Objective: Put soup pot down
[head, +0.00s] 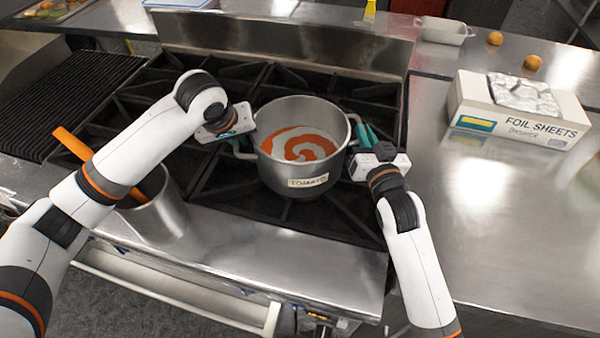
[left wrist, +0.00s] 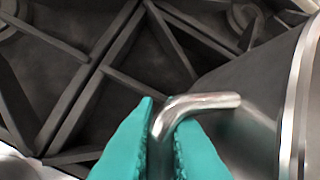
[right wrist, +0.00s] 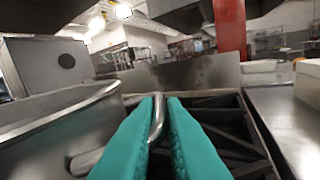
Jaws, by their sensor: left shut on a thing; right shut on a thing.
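The steel soup pot (head: 301,190), with a tomato label and red-and-pale swirled soup, is upright over the black stove grates (head: 230,188). Whether its base touches the grates I cannot tell. My left gripper (head: 247,143) is shut on the pot's left handle; in the left wrist view the teal fingers (left wrist: 160,130) close around the bent metal handle (left wrist: 205,100). My right gripper (head: 357,136) is shut on the right handle; in the right wrist view its teal fingers (right wrist: 160,130) hold the handle (right wrist: 158,115) beside the pot wall (right wrist: 60,125).
A steel container (head: 160,215) with an orange-handled utensil stands at the stove's front left. A foil sheets box (head: 515,118) sits on the right counter (head: 480,215). A ribbed grill (head: 65,95) is at left. A raised back panel (head: 290,42) bounds the stove.

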